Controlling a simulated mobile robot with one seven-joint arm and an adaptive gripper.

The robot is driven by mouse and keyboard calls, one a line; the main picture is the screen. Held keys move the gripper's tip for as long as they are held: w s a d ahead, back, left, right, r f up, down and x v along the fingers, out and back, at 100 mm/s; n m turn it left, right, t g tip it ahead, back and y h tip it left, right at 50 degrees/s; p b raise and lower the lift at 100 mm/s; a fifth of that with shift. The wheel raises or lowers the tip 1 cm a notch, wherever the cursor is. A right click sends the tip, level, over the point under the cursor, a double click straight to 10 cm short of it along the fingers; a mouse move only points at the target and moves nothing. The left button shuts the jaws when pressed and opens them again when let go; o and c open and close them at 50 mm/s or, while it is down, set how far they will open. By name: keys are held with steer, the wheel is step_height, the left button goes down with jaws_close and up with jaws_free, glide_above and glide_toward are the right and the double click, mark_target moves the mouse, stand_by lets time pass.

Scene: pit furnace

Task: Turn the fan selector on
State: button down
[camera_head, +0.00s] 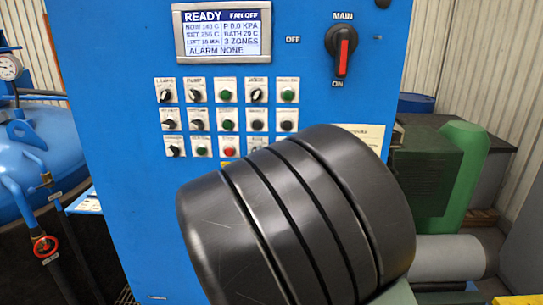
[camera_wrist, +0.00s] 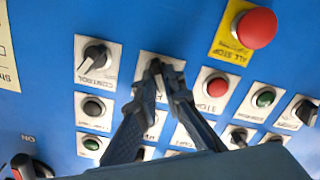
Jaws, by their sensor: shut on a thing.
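In the wrist view my gripper (camera_wrist: 163,75) is shut on a black selector knob (camera_wrist: 156,66) on a white plate. My fingers cover much of the plate, and its label cannot be read, so I cannot confirm that it is the fan selector. The knob's angle is hard to tell. In the head view the display (camera_head: 223,32) on the blue cabinet reads READY and FAN OFF. My dark arm hides my gripper and the lower right of the button panel there.
A CONTROL knob (camera_wrist: 96,56) and a red stop button (camera_wrist: 216,85) flank the held knob. The red ALL STOP mushroom (camera_wrist: 256,27) sticks out close by on its yellow plate. The MAIN rotary switch (camera_head: 343,52) is at upper right. A blue vessel (camera_head: 36,160) stands left.

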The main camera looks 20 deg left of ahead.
steer(key=shift+m+b, duration=0.4)
steer(key=shift+b, duration=0.05)
steer(key=m+b, duration=1)
steer(key=m, duration=0.1)
steer(key=shift+d, duration=0.2)
steer(key=shift+b, duration=0.3)
steer(key=c, duration=2)
jaws_free()
steer(key=shift+c, duration=0.2)
